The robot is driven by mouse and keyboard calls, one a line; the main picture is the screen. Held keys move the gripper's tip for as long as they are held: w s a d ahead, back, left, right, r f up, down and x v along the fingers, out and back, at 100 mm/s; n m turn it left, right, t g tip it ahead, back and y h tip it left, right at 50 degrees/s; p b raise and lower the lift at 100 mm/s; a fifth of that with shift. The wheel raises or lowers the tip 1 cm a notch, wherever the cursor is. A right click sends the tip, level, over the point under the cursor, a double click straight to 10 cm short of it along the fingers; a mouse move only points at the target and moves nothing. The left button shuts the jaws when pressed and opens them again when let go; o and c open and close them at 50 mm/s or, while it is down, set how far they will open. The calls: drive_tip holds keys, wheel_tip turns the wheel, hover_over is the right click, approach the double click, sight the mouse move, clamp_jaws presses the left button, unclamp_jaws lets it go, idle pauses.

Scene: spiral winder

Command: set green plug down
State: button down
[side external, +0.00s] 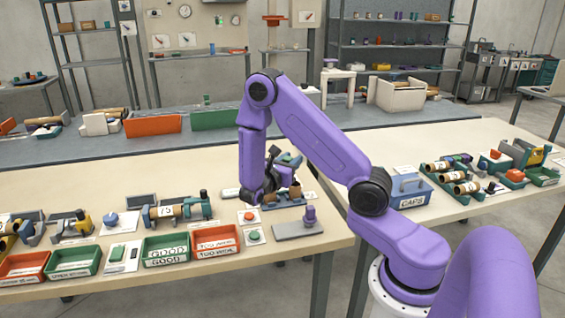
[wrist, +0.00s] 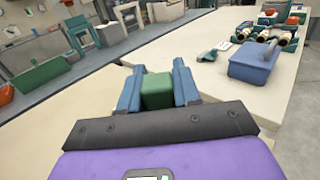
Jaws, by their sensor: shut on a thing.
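The green plug (wrist: 157,92) is a green block between the two blue fingers of my gripper (wrist: 157,82) in the wrist view. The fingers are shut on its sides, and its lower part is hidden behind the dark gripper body. In the side view my gripper (side external: 286,160) is small and partly hidden, above the table near a blue-based device with brown parts. I cannot clearly make out the plug's outline there, nor its exact height above the table.
A grey plate with a purple post (side external: 299,228) lies in front of my gripper. Red (side external: 215,242) and green (side external: 165,251) labelled trays stand left along the front edge. The blue CAPS box (side external: 411,190) is to the right, also in the wrist view (wrist: 255,62).

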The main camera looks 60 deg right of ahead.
drive_tip(key=shift+s+a+r, duration=0.25)
drive_tip(key=shift+s+a, duration=0.1)
drive_tip(key=shift+s, duration=0.15)
drive_tip(key=shift+s+a+r, duration=0.2)
drive_tip(key=shift+s+a, duration=0.15)
drive_tip(key=shift+s, duration=0.15)
drive_tip(key=s+a+f, duration=0.3)
drive_tip(key=s+a, duration=0.6)
drive_tip(key=s, duration=0.4)
drive_tip(key=w+d+f, duration=0.1)
drive_tip(key=w+f, duration=0.2)
drive_tip(key=w, duration=0.1)
drive_tip(key=w+d+f, duration=0.2)
drive_tip(key=w, duration=0.2)
drive_tip(key=w+d+f, duration=0.2)
drive_tip(key=w+f, duration=0.1)
drive_tip(key=w, duration=0.1)
drive_tip(key=shift+w+f, duration=0.1)
drive_tip(key=shift+f, duration=0.2)
drive_tip(key=shift+w+d+f, duration=0.2)
drive_tip(key=shift+w+f, duration=0.1)
drive_tip(key=shift+f, duration=0.05)
drive_tip(key=shift+w+f, duration=0.15)
drive_tip(key=shift+f, duration=1.55)
drive_tip(key=shift+f, duration=0.15)
